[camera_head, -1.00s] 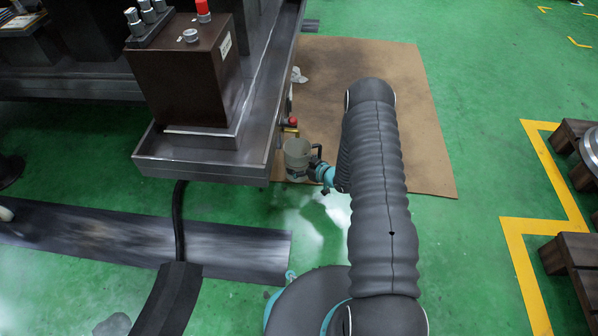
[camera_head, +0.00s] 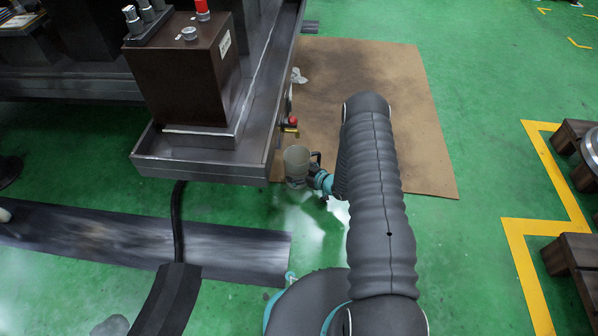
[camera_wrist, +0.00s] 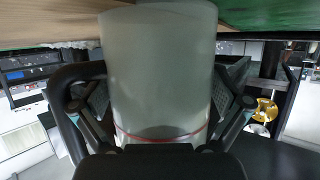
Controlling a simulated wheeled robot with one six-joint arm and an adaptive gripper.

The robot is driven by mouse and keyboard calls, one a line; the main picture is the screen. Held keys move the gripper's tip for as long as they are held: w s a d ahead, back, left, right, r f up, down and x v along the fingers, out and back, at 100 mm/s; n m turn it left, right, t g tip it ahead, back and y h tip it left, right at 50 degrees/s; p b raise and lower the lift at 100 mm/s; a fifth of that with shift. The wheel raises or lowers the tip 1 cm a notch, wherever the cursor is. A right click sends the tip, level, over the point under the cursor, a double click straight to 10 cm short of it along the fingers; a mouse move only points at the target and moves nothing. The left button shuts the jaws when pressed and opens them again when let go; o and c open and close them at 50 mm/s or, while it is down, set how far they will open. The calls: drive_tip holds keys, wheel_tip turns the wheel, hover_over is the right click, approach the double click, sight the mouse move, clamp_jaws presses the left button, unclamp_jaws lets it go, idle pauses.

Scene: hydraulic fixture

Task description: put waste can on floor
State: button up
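The waste can (camera_head: 297,163) is a pale, translucent cylinder beside the right side of the machine's metal tray, low over the floor near the brown sheet's front left corner. It fills the middle of the wrist view (camera_wrist: 160,75), where a thin red line runs around it. My gripper (camera_head: 314,172) is at the can's right side; in the wrist view its fingers lie on both sides of the can and appear closed on it. The can's far side is hidden. I cannot tell whether its base touches the floor.
The machine tray (camera_head: 200,172) with a brown tank (camera_head: 185,75) stands at left. A red-handled valve (camera_head: 291,124) sticks out just above the can. A brown sheet (camera_head: 415,130) covers floor behind my arm. Green floor (camera_head: 470,120) is clear at right; wooden stands (camera_head: 575,255) are at far right.

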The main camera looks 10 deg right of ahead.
drive_tip(key=shift+r, duration=0.1)
drive_tip(key=shift+s+d+r, duration=0.1)
drive_tip(key=shift+r, duration=0.05)
drive_tip(key=p+v, duration=0.2)
drive_tip(key=v, duration=0.9)
drive_tip(key=w+d+r+h, duration=0.2)
drive_tip(key=w+r, duration=0.1)
drive_tip(key=r, duration=0.5)
drive_tip(key=w+d+r+h, duration=0.2)
drive_tip(key=w+r+h, duration=0.1)
drive_tip(key=r, duration=0.5)
drive_tip(key=s+r+m+g+h, duration=0.1)
drive_tip(key=s+r+h, duration=0.1)
drive_tip(key=r, duration=0.7)
drive_tip(key=s+r+m+g+h, duration=0.1)
drive_tip(key=s+r+m+h, duration=0.15)
drive_tip(key=r, duration=0.65)
drive_tip(key=s+a+r+m+g, duration=0.1)
drive_tip(key=s+a+r, duration=0.2)
drive_tip(key=s, duration=0.8)
drive_tip(key=s+a+r+m+g+y, duration=0.1)
drive_tip(key=s+a+r, duration=0.3)
drive_tip(key=s+r, duration=0.3)
drive_tip(key=s+a+r+m+g+y, duration=0.1)
drive_tip(key=s+a+r, duration=0.2)
drive_tip(key=s, duration=1.1)
drive_tip(key=shift+s+a+r+g, duration=0.15)
drive_tip(key=shift+s+r+g, duration=0.2)
drive_tip(key=shift+r, duration=0.6)
